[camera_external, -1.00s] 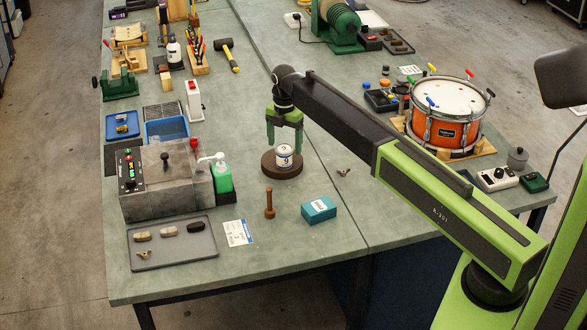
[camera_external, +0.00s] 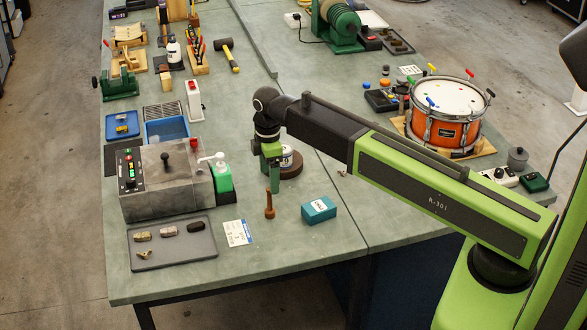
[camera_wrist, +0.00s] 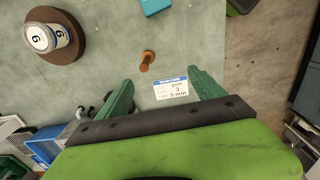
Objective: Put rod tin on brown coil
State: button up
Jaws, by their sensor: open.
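The rod tin (camera_external: 287,158), a small white can with a dark number label, stands upright on the brown coil (camera_external: 291,172), a round dark-brown disc. In the external view my arm's end partly hides both. In the wrist view the tin (camera_wrist: 48,37) sits on top of the coil (camera_wrist: 70,50) at the upper left, clear of my fingers. My gripper (camera_external: 272,180) is open and empty, above the bench to the left of the tin. In the wrist view its green fingers (camera_wrist: 163,84) are spread wide with nothing between them but bench and a card further below.
A brown wooden peg (camera_external: 269,205) stands just in front of my gripper. A teal box (camera_external: 318,209) lies right of it. A white-and-blue card (camera_external: 238,233), a grey tray (camera_external: 172,243) and a green bottle (camera_external: 222,178) are to the left.

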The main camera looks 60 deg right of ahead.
jog(key=s+a+m, duration=0.9)
jog(key=s+a, duration=0.5)
jog(key=a, duration=0.3)
jog(key=shift+s, duration=0.4)
notch_tip(320, 180, down, 4)
jog(key=b, duration=0.4)
jog(key=shift+f, duration=0.25)
